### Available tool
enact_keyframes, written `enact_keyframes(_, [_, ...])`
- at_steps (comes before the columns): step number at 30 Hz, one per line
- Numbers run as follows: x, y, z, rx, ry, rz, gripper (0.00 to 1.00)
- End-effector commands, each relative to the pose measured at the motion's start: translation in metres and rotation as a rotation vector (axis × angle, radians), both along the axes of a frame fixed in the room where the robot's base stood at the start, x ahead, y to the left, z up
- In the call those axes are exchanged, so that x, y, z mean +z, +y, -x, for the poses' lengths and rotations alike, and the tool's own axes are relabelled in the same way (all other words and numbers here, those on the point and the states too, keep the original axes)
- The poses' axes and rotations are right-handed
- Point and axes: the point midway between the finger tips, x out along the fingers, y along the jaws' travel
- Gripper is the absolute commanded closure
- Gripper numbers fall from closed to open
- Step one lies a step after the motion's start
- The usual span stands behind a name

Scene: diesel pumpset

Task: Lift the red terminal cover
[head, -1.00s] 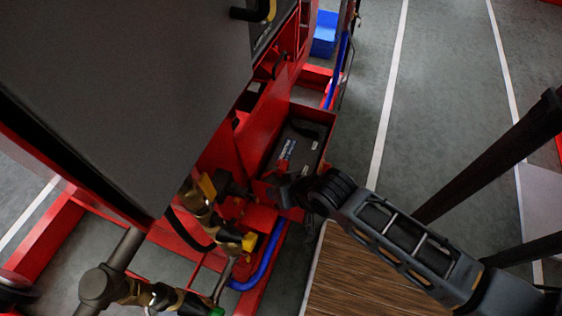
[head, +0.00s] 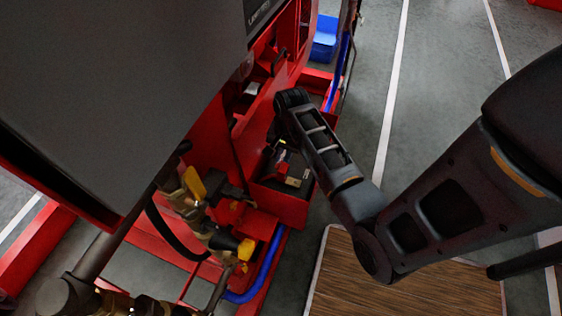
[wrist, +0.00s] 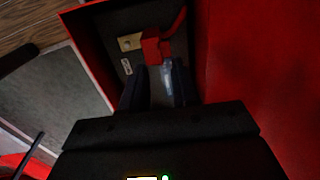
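The red terminal cover (wrist: 153,46) sits on top of the dark battery (wrist: 112,20), with a red cable running up from it in the wrist view. In the head view the cover (head: 281,160) is a small red patch on the battery (head: 298,172). My gripper (wrist: 157,88) is open, its two dark fingers apart and empty. In the wrist view the cover shows just beyond the fingertips, slightly left of the middle of the gap. I cannot tell whether they touch. In the head view my arm's end is over the far side of the battery, and the fingers are hidden.
The battery sits in a red box (head: 281,205) with raised walls close around my gripper. Valves with yellow handles (head: 194,184) and a blue hose (head: 266,262) are nearby. The large grey cabinet (head: 120,90) overhangs the left. Open floor (head: 440,70) lies right.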

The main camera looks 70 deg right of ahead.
Motion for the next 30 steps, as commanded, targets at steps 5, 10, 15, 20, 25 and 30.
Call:
enact_keyframes(5, [-0.029,0.000,-0.003,0.002,0.001,-0.001,0.70])
enact_keyframes(10, [-0.044,0.000,-0.004,0.002,0.000,0.000,0.70])
enact_keyframes(15, [-0.047,0.000,-0.005,0.003,-0.001,0.002,0.70])
enact_keyframes(20, [-0.047,0.000,-0.005,0.003,-0.001,0.002,0.70])
enact_keyframes(25, [-0.047,0.000,-0.005,0.003,-0.001,0.002,0.86])
enact_keyframes(30, [-0.047,0.000,-0.005,0.003,-0.001,0.002,1.00])
